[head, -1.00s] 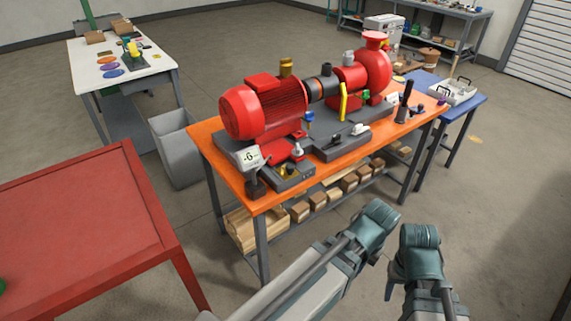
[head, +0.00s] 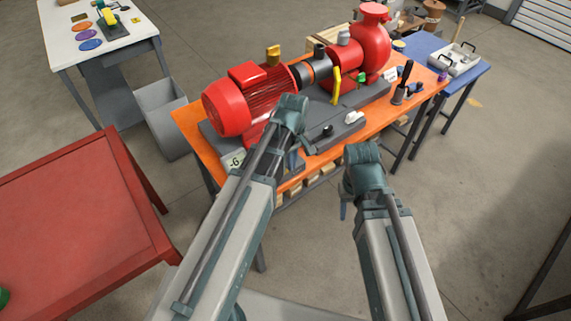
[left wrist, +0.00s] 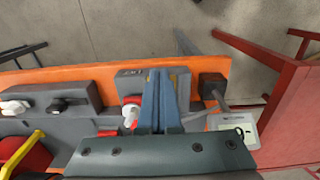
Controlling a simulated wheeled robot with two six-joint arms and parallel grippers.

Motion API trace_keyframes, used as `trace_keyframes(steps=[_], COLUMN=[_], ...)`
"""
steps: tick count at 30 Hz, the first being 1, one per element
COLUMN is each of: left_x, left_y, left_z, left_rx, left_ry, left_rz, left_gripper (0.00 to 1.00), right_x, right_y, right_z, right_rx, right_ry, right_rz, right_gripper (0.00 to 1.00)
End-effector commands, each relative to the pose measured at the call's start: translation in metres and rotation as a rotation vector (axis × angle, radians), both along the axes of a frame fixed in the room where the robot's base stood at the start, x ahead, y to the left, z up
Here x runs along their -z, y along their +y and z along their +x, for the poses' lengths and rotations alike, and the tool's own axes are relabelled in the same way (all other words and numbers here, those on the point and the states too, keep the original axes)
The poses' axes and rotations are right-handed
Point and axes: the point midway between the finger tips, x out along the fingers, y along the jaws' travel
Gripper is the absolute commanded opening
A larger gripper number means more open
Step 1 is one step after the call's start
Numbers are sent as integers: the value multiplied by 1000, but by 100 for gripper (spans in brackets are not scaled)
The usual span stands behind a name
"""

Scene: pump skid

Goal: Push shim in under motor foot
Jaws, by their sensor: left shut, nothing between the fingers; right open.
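The red motor (head: 238,103) stands on the grey skid base of the pump set, on the orange bench. Its foot is mostly hidden behind my left arm in the head view. A small red piece (left wrist: 108,132) shows at the base edge in the left wrist view; I cannot tell whether it is the foot. I cannot make out the shim. My left gripper (head: 292,163) points down at the bench front by the motor, shut and empty. Its fingers (left wrist: 160,105) lie over a grey block (left wrist: 133,78) in the left wrist view. My right gripper (head: 344,208) is open, in front of the bench.
The red pump (head: 370,45) and yellow handle (head: 336,86) stand right of the motor. A white-knobbed part (left wrist: 130,113) is close beside my left fingers. A sign card (head: 233,161) stands at the bench's left end. A red table (head: 75,215) lies left.

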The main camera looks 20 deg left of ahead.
Motion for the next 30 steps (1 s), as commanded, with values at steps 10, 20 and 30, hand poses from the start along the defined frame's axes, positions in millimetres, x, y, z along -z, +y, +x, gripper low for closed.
trace_keyframes(steps=[10,20,30], left_x=[36,82,97], left_y=[0,0,23], left_z=[0,0,20], left_rx=[2,3,-1], left_ry=[0,0,0], left_rz=[0,0,0], left_gripper=[0,0,0], right_x=[36,82,97], right_y=[0,0,0], right_z=[0,0,0], right_rx=[1,2,2], right_ry=[0,0,0], right_rz=[0,0,0], right_gripper=[50,50,50])
